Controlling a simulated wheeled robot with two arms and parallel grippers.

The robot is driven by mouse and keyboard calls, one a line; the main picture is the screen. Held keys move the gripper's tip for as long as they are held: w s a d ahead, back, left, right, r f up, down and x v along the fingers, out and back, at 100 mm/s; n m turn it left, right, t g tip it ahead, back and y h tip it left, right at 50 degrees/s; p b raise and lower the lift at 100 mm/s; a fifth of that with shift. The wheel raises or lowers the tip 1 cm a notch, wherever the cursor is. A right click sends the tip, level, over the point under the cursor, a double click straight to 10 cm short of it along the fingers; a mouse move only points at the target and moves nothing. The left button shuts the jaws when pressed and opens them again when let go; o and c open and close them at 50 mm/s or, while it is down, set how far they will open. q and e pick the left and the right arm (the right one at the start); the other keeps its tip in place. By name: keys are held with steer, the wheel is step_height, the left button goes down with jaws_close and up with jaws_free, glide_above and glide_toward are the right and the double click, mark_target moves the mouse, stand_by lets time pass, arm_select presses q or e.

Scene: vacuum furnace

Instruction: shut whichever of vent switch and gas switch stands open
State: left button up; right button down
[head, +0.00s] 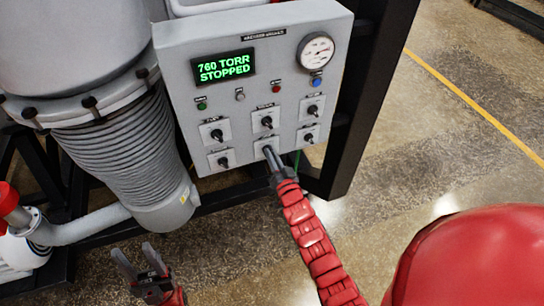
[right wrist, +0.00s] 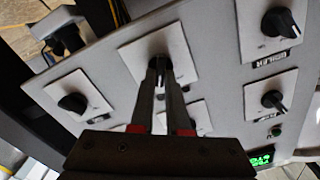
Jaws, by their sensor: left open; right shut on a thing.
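A grey control panel (head: 185,50) carries two rows of black rotary switches on pale plates. My right gripper (head: 272,163) is shut on the knob of the bottom middle switch (head: 259,149). In the right wrist view its fingers (right wrist: 160,80) pinch that knob from both sides, in front of its plate (right wrist: 180,45). The bottom right switch (head: 308,138) and top right switch (head: 313,110) are untouched. I cannot read which labels say vent or gas. My left gripper (head: 140,268) is open and empty, low and well away from the panel.
The display (head: 224,67) reads 760 TORR STOPPED. A round gauge (head: 316,49) sits at the panel's upper right. A ribbed bellows (head: 125,145) stands left of the panel, and a black frame post (head: 365,95) stands right. Open floor (head: 440,130) lies further right.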

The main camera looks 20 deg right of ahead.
steer(key=shift+a+n+b, duration=0.15)
steer(key=shift+n+b, duration=2.75)
steer(key=shift+b, duration=0.25)
steer(key=shift+a+n+b, duration=0.15)
steer(key=shift+n+b, duration=2.75)
steer(key=shift+b, duration=0.2)
steer(key=c, duration=0.9)
jaws_free()
steer(key=shift+s, duration=0.1)
